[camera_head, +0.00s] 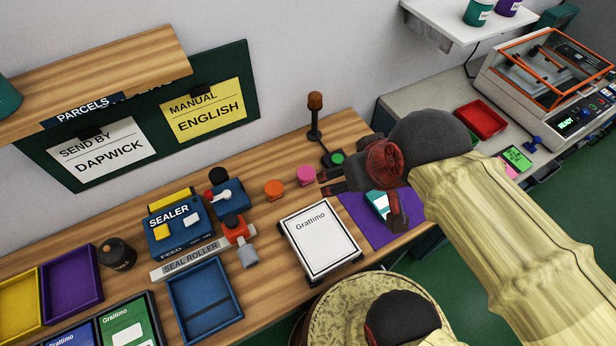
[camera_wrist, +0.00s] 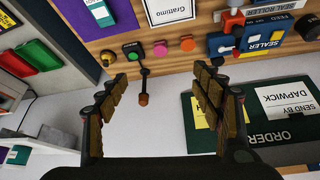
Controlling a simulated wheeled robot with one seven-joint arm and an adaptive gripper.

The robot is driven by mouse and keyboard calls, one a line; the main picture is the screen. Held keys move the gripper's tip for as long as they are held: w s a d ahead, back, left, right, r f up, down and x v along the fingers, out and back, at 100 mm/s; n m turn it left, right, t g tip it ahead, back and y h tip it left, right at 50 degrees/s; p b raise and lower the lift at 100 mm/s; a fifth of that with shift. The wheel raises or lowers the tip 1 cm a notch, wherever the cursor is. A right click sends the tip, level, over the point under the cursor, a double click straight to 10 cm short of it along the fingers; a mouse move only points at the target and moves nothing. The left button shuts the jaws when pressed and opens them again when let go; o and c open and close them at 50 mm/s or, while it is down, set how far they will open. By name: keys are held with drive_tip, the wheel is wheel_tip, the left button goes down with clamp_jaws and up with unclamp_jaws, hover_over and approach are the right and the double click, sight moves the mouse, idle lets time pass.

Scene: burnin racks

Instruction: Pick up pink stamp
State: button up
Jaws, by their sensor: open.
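The pink stamp (camera_head: 306,174) stands on the wooden bench, between an orange stamp and a signal lamp's green button in the head view. In the wrist view the pink stamp (camera_wrist: 160,48) is small, above the gap between the fingertips. My gripper (camera_head: 325,183) is just right of the stamp in the head view. In the wrist view my gripper (camera_wrist: 160,80) has its fingers wide apart with nothing between them. It appears apart from the stamp; its height over the bench is hard to tell.
The orange stamp (camera_head: 273,188) is close by on the left. The lamp (camera_head: 315,110) with its green button (camera_head: 337,158) stands behind. A white Grattimo box (camera_head: 320,240) lies in front, beside a purple mat (camera_head: 362,222). A blue sealer (camera_head: 178,230) and blue tray (camera_head: 205,298) are further left.

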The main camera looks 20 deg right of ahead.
idle(0.4)
drive_tip(key=shift+o, duration=0.5)
drive_tip(key=shift+f, duration=0.15)
drive_tip(key=m+g+b, duration=0.4)
drive_tip(key=g+b, duration=0.1)
drive_tip(key=g, duration=0.1)
hover_over(306, 173)
drive_tip(key=f, duration=3.1)
drive_tip(key=shift+s+f, duration=0.2)
drive_tip(key=shift+f, duration=0.1)
drive_tip(key=shift+w, duration=0.1)
drive_tip(key=shift+m, duration=0.3)
drive_tip(key=shift+w+f+b, duration=0.15)
drive_tip(key=shift+f+b, duration=0.65)
drive_tip(key=shift+f, duration=3.05)
drive_tip(key=shift+c, duration=1.1)
